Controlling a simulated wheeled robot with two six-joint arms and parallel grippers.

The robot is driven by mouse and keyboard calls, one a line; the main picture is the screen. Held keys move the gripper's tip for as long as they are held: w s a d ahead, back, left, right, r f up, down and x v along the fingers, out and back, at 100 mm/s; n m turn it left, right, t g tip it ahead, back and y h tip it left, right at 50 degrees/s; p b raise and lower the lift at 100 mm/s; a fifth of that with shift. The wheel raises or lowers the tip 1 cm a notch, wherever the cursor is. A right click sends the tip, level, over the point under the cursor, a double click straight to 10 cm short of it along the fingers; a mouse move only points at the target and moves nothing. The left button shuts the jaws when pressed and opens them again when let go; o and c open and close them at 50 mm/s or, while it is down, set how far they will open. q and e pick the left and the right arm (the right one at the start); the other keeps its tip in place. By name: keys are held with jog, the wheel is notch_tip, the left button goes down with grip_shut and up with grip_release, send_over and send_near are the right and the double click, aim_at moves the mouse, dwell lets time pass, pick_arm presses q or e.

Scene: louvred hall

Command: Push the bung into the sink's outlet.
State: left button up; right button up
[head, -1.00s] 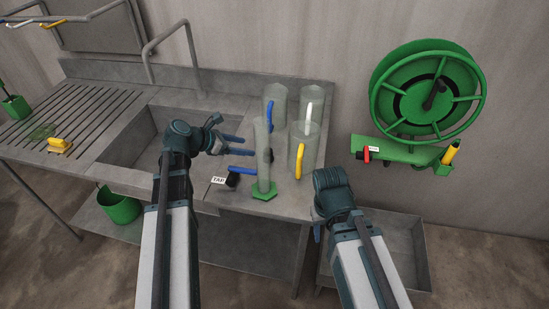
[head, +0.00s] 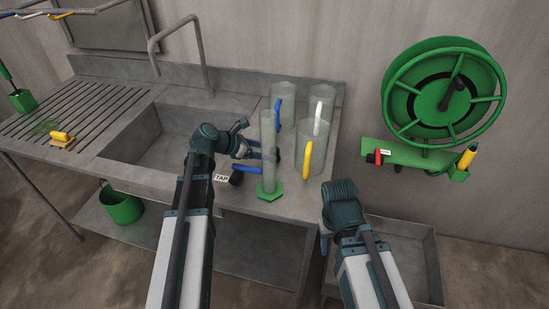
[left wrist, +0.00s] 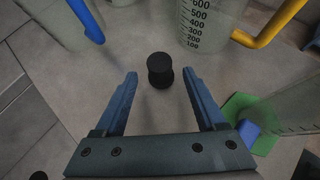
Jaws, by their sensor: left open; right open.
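The bung (left wrist: 160,70) is a small black waisted plug standing on the worktop to the right of the sink. In the left wrist view it is just beyond and between the fingertips of my open left gripper (left wrist: 160,78), with no visible contact. In the head view my left gripper (head: 268,151) reaches among the clear vessels, partly behind the tall cylinder. My right gripper (head: 325,230) is open and empty by the worktop's right front corner, its fingers mostly hidden by its wrist. The grey sink (head: 175,135) lies left of my left gripper. Its outlet is not visible.
A tall clear cylinder (head: 267,140) on a green foot stands close to my left gripper. Clear jugs with blue (head: 278,108), white (head: 318,116) and yellow (head: 307,158) handles crowd behind it. A TAP label (head: 221,178) marks the front edge. A green hose reel (head: 445,95) hangs right.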

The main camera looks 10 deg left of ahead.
pick_arm(q)
jog(key=shift+b+x, duration=0.95)
jog(key=shift+x, duration=1.15)
grip_shut()
